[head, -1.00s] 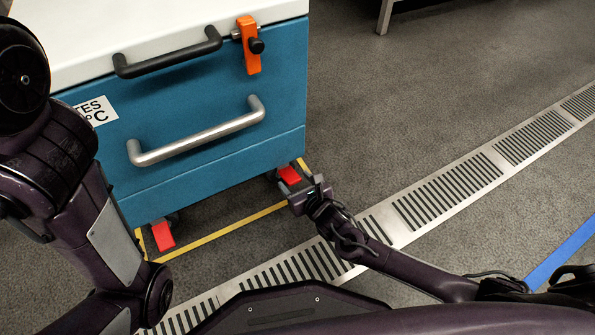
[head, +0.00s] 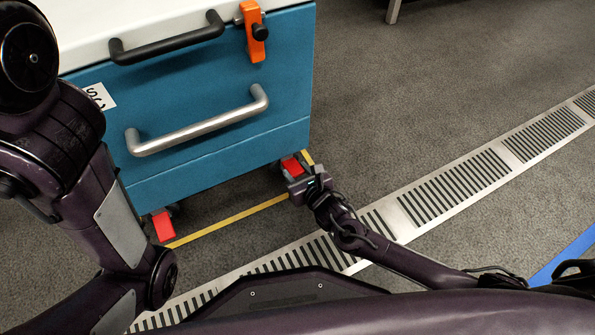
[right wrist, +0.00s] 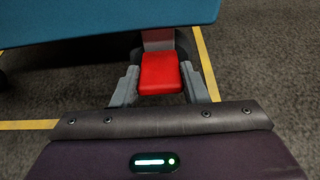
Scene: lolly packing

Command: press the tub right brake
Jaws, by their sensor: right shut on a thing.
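The tub (head: 215,100) is a blue box on casters with a white lid, at the left and centre of the head view. Its right brake (head: 291,167) is a red pedal at the front right caster, low beside the tub's corner. In the right wrist view the red pedal (right wrist: 160,72) lies between my two grey fingers. My right gripper (head: 298,184) is shut on this pedal. The left brake (head: 163,226) is a similar red pedal at the front left caster. My left arm is in the head view, but its gripper is not.
The tub front carries a black handle (head: 166,44), a silver handle (head: 200,128) and an orange latch (head: 253,35). Yellow tape (head: 228,220) marks the floor under the tub. A metal floor grate (head: 455,187) runs diagonally in front. The carpet to the right is open.

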